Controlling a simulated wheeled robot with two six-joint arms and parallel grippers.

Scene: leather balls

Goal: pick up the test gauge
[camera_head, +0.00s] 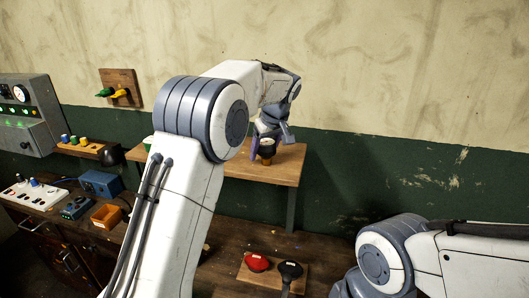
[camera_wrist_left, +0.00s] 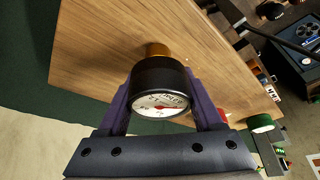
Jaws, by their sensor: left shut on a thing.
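The test gauge (camera_wrist_left: 160,85) has a black round body, a white dial with a red needle, and a brass-coloured stem. It is between the two purple fingers of my left gripper (camera_wrist_left: 165,97), which are shut on it. In the head view the gauge (camera_head: 267,147) shows at the wooden shelf (camera_head: 286,165), with my left gripper (camera_head: 262,143) at it. I cannot tell whether its stem touches the shelf. My right arm is at the lower right of the head view, but its gripper is out of view.
A grey panel (camera_head: 38,105) stands at the left. The wall is close behind the shelf.

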